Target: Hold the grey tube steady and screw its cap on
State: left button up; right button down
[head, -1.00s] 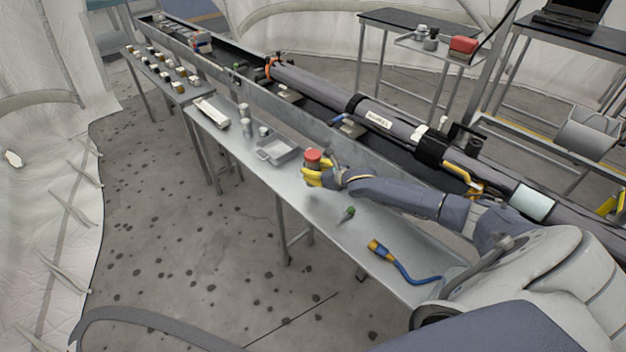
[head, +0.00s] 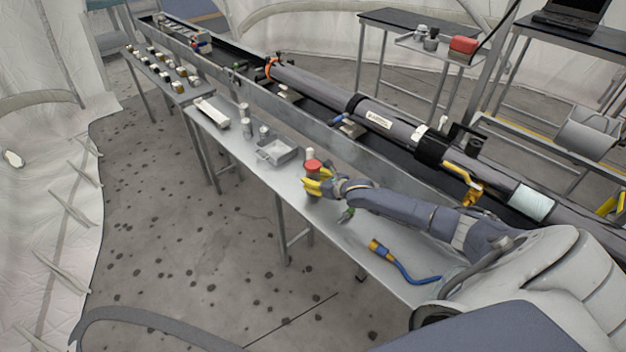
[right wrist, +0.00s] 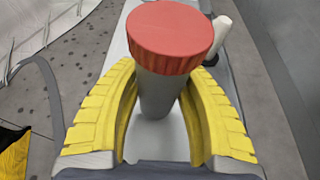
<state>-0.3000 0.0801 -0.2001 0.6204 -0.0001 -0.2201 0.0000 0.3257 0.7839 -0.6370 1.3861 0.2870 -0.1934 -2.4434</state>
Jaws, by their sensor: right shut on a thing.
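A grey tube (right wrist: 157,92) stands upright between the yellow fingers of my right gripper (head: 319,187), which is shut on it. A red ribbed cap (head: 313,166) sits on the tube's top. In the right wrist view the cap (right wrist: 170,36) looks level and covers the tube's mouth; I cannot tell how tight it is. In the head view the fingers hide much of the tube, and I cannot tell if its base touches the bench. My left gripper is not in view.
A white cylinder (head: 310,153) stands just behind the tube on the metal bench (head: 345,262). A grey tray (head: 278,151) lies to its left. A long trough runs behind.

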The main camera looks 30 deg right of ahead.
jog(key=shift+f, duration=0.1)
jog(key=c, duration=0.8)
grip_release()
jog(key=shift+s, duration=0.15)
jog(key=shift+v, duration=5.95)
